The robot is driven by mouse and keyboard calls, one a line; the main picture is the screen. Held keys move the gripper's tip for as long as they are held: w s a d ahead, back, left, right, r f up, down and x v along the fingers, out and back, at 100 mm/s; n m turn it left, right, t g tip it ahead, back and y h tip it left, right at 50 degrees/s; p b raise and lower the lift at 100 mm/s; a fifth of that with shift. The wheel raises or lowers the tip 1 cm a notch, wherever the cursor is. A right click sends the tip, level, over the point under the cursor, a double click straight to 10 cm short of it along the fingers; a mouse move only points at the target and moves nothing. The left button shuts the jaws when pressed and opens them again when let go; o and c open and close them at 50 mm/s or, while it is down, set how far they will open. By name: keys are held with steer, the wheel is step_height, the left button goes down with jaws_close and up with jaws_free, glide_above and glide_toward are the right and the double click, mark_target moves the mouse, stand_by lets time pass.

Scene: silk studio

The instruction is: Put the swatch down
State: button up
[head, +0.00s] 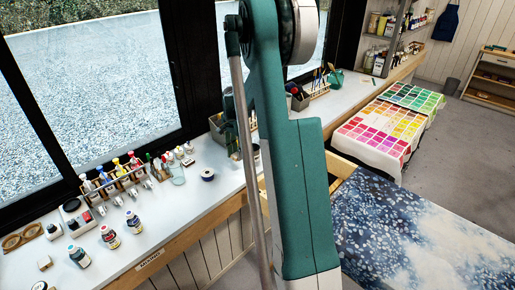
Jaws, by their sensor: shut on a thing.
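My gripper is not in view. My teal arm rises through the middle of the head view, and its lower end runs out of the picture at the bottom. I cannot make out a single loose swatch; whatever my gripper has is outside the picture. Cloths with rows of coloured squares lie on the right, one in pinks, reds and yellows (372,134) and one in greens (415,97) behind it.
A white worktop (215,183) runs under the window, with dye bottles in a rack (118,180), loose bottles (109,236) and a tape roll (207,174). A blue-and-white patterned cloth (420,240) is spread at lower right. Grey floor (455,145) is clear beyond.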

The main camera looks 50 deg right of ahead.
glide_above(237, 173)
steer(key=shift+d+f, duration=0.15)
steer(key=shift+f, duration=2.75)
steer(key=shift+f, duration=0.15)
steer(key=shift+f, duration=1.75)
steer(key=shift+f+b, duration=0.15)
steer(key=shift+b, duration=0.25)
steer(key=o, duration=0.7)
steer(key=shift+o, duration=0.2)
steer(key=shift+r, duration=0.2)
step_height(237, 173, up, 12)
steer(key=shift+p, duration=0.5)
